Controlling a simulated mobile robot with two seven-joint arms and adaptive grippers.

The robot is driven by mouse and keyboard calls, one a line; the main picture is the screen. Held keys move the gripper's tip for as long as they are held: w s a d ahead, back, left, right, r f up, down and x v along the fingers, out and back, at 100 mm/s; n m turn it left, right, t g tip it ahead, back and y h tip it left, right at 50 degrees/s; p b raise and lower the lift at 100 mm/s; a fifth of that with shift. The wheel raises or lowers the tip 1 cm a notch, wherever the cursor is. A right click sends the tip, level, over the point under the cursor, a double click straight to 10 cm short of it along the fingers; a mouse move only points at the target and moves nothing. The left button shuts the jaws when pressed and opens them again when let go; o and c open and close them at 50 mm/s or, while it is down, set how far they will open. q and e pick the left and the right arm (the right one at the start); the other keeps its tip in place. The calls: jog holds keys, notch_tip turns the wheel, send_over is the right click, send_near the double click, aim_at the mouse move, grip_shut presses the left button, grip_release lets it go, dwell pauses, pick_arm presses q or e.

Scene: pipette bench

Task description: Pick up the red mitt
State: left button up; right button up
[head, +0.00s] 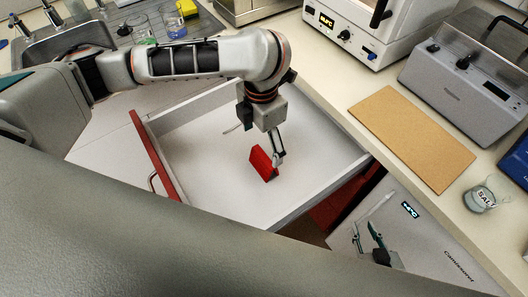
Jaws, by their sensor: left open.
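The red mitt (262,164) looks like a small red block-like shape. It lies on the white floor of an open drawer (215,185), near the middle. My left arm reaches in from the left above the drawer. My left gripper (277,157) points down at the right side of the mitt and is open. One finger overlaps the mitt's right edge in the picture; I cannot tell whether it touches.
The drawer's red-edged front (156,158) and white walls surround the mitt. A sink and beakers stand at upper left.

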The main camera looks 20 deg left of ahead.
aim_at(264, 157)
pick_arm(q)
jog(key=shift+s+f, duration=0.2)
jog(key=shift+f, duration=0.8)
jog(key=f, duration=0.1)
jog(key=f+b, duration=0.1)
jog(key=f, duration=0.1)
jog(key=f+b, duration=0.1)
jog(key=f, duration=0.1)
jog(key=shift+d, duration=0.25)
jog(key=shift+w, duration=0.1)
jog(key=c, duration=1.2)
